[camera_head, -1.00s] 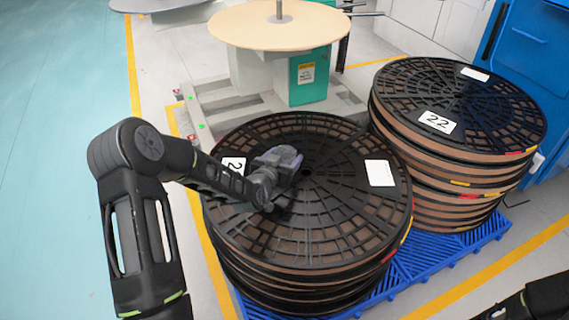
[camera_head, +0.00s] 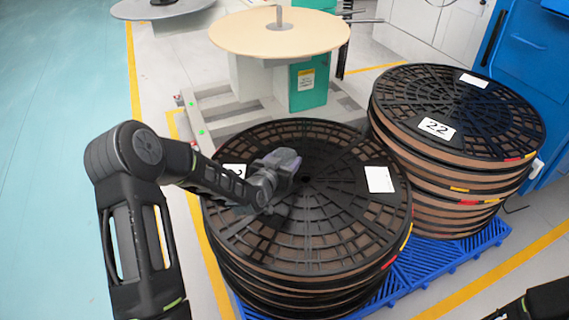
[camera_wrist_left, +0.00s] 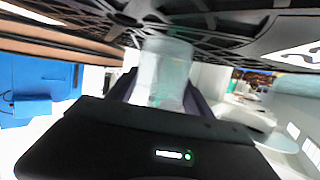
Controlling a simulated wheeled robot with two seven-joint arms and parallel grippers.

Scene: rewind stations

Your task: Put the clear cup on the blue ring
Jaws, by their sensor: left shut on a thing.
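The clear cup (camera_wrist_left: 163,72) shows in the left wrist view as a pale see-through shape between the fingers of my left gripper. My left gripper (camera_head: 288,160) is shut on it, over the top reel of the near stack, close to the reel's hub. In the head view the cup cannot be made out apart from the gripper. In the left wrist view the cup's far end is close to the black spokes of the reel; I cannot tell whether they touch. I cannot make out a blue ring in any view.
The near stack of black reels (camera_head: 330,240) and a second stack (camera_head: 460,110) stand on a blue pallet (camera_head: 430,262). Behind them is a stand with a round beige top (camera_head: 240,30) and a green box (camera_head: 309,82). Open floor (camera_head: 60,120) lies to the left.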

